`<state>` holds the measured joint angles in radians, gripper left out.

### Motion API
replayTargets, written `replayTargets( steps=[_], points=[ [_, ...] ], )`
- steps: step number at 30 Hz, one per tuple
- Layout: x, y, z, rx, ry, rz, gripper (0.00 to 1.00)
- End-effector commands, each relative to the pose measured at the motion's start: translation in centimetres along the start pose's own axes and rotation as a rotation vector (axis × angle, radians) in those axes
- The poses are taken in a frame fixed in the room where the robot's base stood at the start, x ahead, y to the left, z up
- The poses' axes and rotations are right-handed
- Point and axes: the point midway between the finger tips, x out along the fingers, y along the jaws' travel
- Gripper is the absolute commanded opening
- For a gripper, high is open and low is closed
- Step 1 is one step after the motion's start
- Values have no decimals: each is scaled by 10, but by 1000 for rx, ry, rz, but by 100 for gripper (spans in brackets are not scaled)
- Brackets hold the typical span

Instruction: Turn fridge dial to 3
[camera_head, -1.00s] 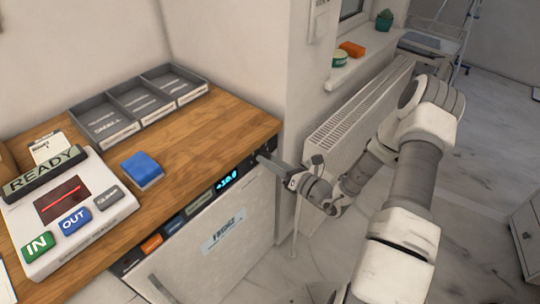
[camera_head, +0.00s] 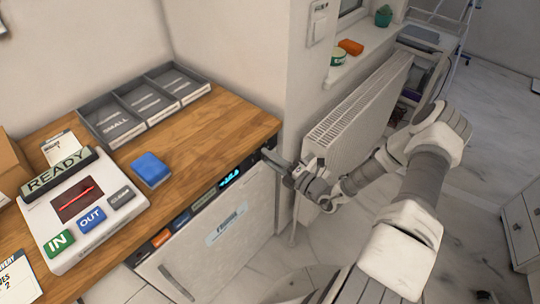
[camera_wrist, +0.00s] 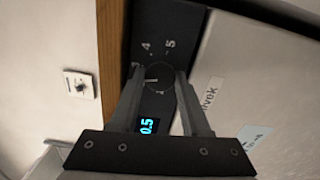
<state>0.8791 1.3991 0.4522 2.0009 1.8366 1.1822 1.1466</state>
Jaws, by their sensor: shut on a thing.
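The fridge (camera_head: 188,270) stands under the wooden counter, with a white door and a dark control strip along its top. A blue lit display (camera_head: 230,178) sits on the strip; it also shows in the wrist view (camera_wrist: 149,126), partly covered, with "0.5" readable. The round dark dial (camera_wrist: 157,80) has a short white mark, with the numbers 4 and 5 printed beside it. My gripper (camera_wrist: 158,76) is shut on the dial, one finger on each side. In the head view my gripper (camera_head: 270,157) reaches the strip's right end and hides the dial.
A white radiator (camera_head: 352,120) stands on the wall close behind my arm. On the wooden counter (camera_head: 205,135) are a grey tray (camera_head: 121,132), a blue block (camera_head: 151,169) and a READY device (camera_head: 85,235). The floor in front of the fridge is clear.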

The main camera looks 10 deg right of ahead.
Motion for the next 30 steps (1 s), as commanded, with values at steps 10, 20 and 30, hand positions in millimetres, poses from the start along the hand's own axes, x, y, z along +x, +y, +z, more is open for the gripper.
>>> replayTargets(
  steps=[10,20,30],
  points=[
    [-1,0,-1,205,2,-2,0],
    [-1,-1,-1,273,2,-3,0],
    [-1,-1,-1,276,2,-3,0]
  ],
)
